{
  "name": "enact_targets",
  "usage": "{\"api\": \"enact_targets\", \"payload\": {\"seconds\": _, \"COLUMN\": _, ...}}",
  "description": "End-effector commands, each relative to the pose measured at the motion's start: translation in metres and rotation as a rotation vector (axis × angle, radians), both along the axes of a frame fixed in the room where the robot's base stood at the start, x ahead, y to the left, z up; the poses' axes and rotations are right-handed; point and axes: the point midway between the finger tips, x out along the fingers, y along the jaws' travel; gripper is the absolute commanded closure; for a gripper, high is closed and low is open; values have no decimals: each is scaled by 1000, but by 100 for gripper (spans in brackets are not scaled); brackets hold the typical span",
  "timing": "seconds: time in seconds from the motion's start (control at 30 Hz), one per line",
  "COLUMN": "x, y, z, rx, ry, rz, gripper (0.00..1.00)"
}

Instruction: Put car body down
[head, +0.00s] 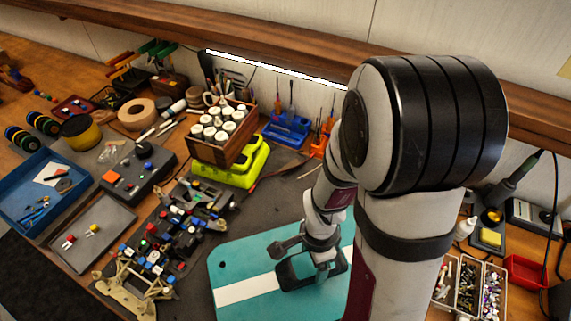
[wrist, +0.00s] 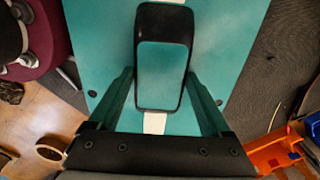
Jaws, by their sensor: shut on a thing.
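The car body (head: 232,268) is a flat teal shell with a white stripe and a raised, dark-rimmed cabin. It is at the lower middle of the head view, right of the car chassis (head: 160,245). My gripper (head: 318,264) is over the cabin and partly covers it. In the wrist view the fingers of my gripper (wrist: 160,82) are shut on either side of the cabin of the car body (wrist: 92,28). The shell looks roughly level. Its gap to the bench is not clear, and my arm hides its right end in the head view.
A grey mat (head: 275,190) is bare behind the car body. A wooden crate of bottles (head: 222,135) stands on a yellow-green case (head: 235,168). A grey tray (head: 92,232) and blue tray (head: 45,190) lie left. An orange holder (wrist: 275,153) is at the wrist view's lower right.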

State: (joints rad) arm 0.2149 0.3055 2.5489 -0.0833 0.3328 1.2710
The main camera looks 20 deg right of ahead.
Motion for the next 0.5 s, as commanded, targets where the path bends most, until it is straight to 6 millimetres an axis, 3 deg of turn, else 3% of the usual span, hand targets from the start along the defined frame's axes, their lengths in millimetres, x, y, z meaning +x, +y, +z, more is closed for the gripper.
{"api": "enact_targets", "payload": {"seconds": 0.33, "x": 0, "y": 0, "z": -5, "rx": 0, "ry": -1, "rz": 0, "gripper": 73}}
{"api": "enact_targets", "payload": {"seconds": 0.37, "x": 1, "y": 0, "z": -4, "rx": 0, "ry": -2, "rz": 0, "gripper": 12}}
{"api": "enact_targets", "payload": {"seconds": 0.43, "x": 1, "y": 0, "z": -4, "rx": 0, "ry": -2, "rz": 0, "gripper": 0}}
{"api": "enact_targets", "payload": {"seconds": 0.5, "x": 1, "y": 0, "z": -4, "rx": 0, "ry": -1, "rz": 0, "gripper": 0}}
